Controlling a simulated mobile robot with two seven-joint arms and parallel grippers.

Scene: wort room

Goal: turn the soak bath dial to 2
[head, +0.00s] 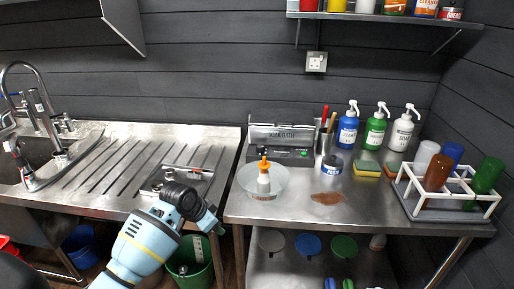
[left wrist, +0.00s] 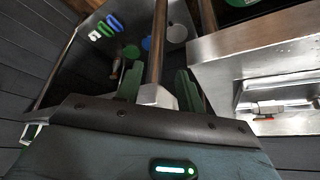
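The soak bath (head: 283,133), a steel box with a label on its front, stands against the wall at the back of the right-hand steel table. A small dark control with a green spot (head: 304,154) shows at its lower right front; its setting is too small to read. My left gripper (head: 216,226) is low at the gap between the two steel tables, left of and in front of the bath, well apart from it. In the left wrist view its two green fingers (left wrist: 158,86) stand apart with nothing visibly held. My right gripper is not in view.
A clear bowl (head: 262,193) with an orange-topped bottle stands in front of the bath. A brown spill (head: 328,198) lies on the table.

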